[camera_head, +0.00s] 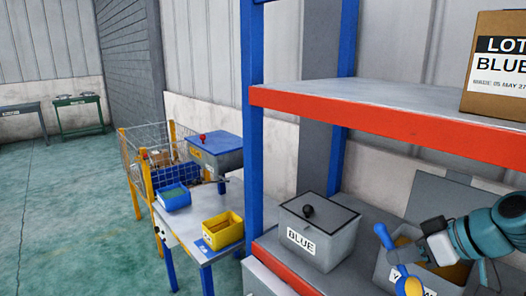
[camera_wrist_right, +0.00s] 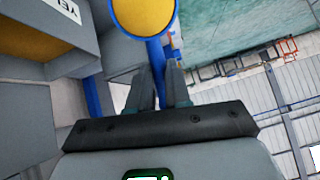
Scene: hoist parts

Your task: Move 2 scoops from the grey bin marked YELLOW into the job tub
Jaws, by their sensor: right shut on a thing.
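The grey bin marked YELLOW (camera_head: 372,270) stands open on the shelf at the lower right, with yellow material inside; its label is partly hidden. It also shows at the upper left of the right wrist view (camera_wrist_right: 85,42). My right gripper (camera_head: 402,250) is shut on the handle of a blue scoop (camera_head: 383,236), in front of that bin. In the right wrist view the scoop's bowl (camera_wrist_right: 143,14) is full of yellow material. A yellow tub (camera_head: 223,232) and a blue tub (camera_head: 174,199) stand on the table; I cannot tell which is the job tub. My left gripper is out of view.
A lidded grey bin marked BLUE (camera_head: 318,232) stands left of the open bin. A red-edged shelf (camera_head: 390,122) runs above, carrying a carton (camera_head: 497,75). A blue post (camera_head: 251,120) stands between shelf and table. A blue-lidded box (camera_head: 215,147) stands behind the tubs.

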